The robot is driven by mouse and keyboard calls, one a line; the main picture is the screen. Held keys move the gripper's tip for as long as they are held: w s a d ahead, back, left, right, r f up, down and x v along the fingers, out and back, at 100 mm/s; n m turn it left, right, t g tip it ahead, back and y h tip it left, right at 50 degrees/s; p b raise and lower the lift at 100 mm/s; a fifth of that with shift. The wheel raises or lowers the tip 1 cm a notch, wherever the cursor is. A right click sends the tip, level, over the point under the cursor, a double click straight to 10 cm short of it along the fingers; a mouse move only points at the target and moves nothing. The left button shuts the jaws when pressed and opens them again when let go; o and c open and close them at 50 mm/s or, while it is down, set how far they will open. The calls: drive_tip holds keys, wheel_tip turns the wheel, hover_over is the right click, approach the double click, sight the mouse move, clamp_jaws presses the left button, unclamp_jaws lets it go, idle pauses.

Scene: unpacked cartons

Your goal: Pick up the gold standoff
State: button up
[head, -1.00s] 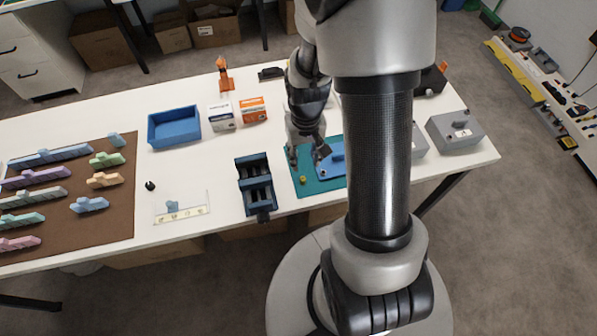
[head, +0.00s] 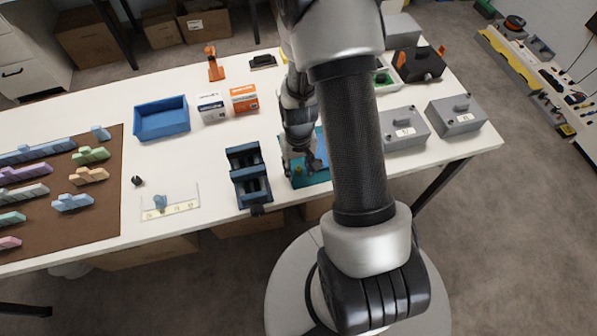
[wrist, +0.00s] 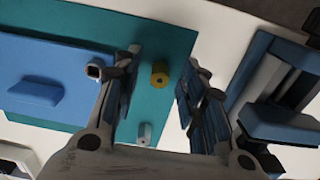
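The gold standoff (wrist: 160,74) is a small yellow cylinder with a dark hole in its top. It stands on the teal mat (wrist: 190,22). My gripper (wrist: 162,60) is open, with one finger on each side of the standoff in the wrist view. I see gaps between the standoff and both fingers, so nothing is held. In the head view, my gripper (head: 299,166) is low over the mat, and my arm hides much of that area.
A silver standoff (wrist: 145,133) stands close by on the mat. A blue plate (wrist: 50,60) lies left of my gripper, with a silver piece (wrist: 95,70) near its edge. A dark blue vise (head: 249,178) stands just left of the mat.

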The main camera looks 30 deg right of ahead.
drive_tip(key=shift+c, duration=0.4)
drive_tip(key=c, duration=0.8)
